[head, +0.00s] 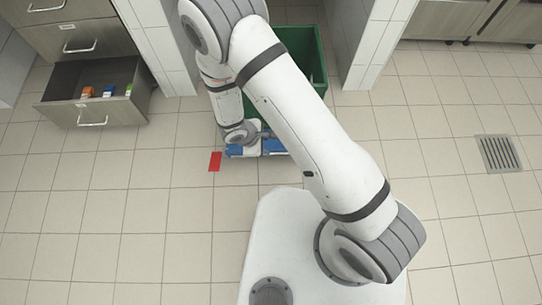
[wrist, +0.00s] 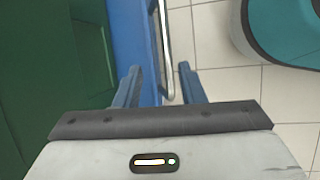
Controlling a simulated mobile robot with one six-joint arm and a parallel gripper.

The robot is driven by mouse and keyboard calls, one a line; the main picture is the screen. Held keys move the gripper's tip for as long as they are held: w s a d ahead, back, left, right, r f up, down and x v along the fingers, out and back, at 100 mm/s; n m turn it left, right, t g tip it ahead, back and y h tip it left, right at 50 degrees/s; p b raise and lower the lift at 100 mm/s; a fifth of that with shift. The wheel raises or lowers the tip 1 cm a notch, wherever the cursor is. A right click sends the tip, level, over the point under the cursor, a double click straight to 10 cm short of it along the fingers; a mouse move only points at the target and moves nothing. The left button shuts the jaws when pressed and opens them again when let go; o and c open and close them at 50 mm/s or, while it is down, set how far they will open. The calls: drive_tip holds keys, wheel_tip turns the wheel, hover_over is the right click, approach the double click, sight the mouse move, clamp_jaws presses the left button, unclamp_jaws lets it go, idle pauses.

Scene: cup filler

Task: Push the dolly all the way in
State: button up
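The blue dolly (head: 274,147) carries a green bin (head: 305,45) in the gap between two white-tiled walls in the head view. Its front end sticks out onto the floor beside a red floor mark (head: 215,161). My arm covers much of both. In the wrist view the dolly (wrist: 128,25) is a blue strip beside the green bin wall (wrist: 50,50), with a thin metal handle bar (wrist: 163,45) along its edge. My gripper (wrist: 160,87) is open at this edge, one finger on either side of the bar. I cannot tell whether the fingers touch it.
An open drawer (head: 95,90) with several small coloured items juts out at the left. A tiled wall end (head: 365,45) stands right of the bin. A floor drain grate (head: 499,153) lies at the right. The tiled floor around is mostly clear.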

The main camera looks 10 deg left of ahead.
sight(273, 154)
drive_tip(key=b+x, duration=0.1)
drive_tip(key=x, duration=0.1)
drive_tip(key=b+x, duration=0.1)
drive_tip(key=x, duration=0.2)
drive_tip(key=s+b+x, duration=0.1)
drive_tip(key=x, duration=0.2)
drive_tip(key=shift+s+a+f, duration=0.1)
drive_tip(key=shift+a+f, duration=0.2)
drive_tip(key=shift+f, duration=0.15)
drive_tip(key=shift+d+f, duration=0.15)
drive_tip(key=shift+f, duration=0.2)
drive_tip(key=shift+c, duration=0.2)
clamp_jaws()
drive_tip(key=shift+n, duration=0.3)
